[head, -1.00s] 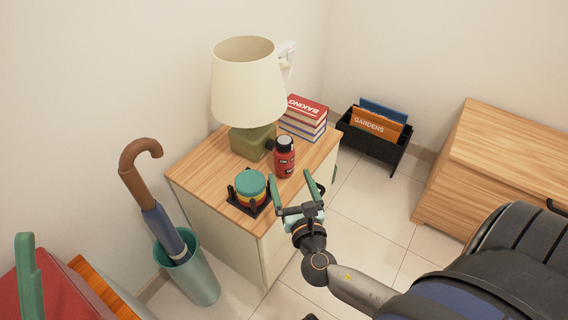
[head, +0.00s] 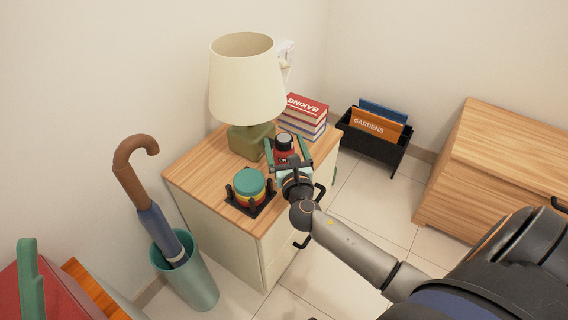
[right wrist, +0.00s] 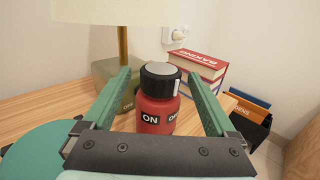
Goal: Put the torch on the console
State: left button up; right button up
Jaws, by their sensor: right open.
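The torch is a red cylinder (head: 283,157) with a black cap and ON and OFF labels. It stands upright on the light wooden top of a cream cabinet (head: 195,172), in front of the lamp. In the right wrist view the torch (right wrist: 157,105) is between the fingers of my right gripper (right wrist: 158,75). In the head view my right gripper (head: 285,141) is open around it, with a visible gap on each side. The gripper hides the torch's lower part. I cannot tell which furniture is the console. My left gripper does not show.
A lamp (head: 246,80) and books (head: 303,112) stand behind the torch. A teal-topped jar (head: 250,182) in a black holder is in front left. An umbrella stand (head: 188,275) is left; a black rack (head: 370,148) and a wooden cabinet (head: 500,150) are right.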

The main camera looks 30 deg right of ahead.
jog(key=shift+w+d, duration=0.2)
jog(key=shift+w, duration=0.25)
grip_shut()
dwell(0.5)
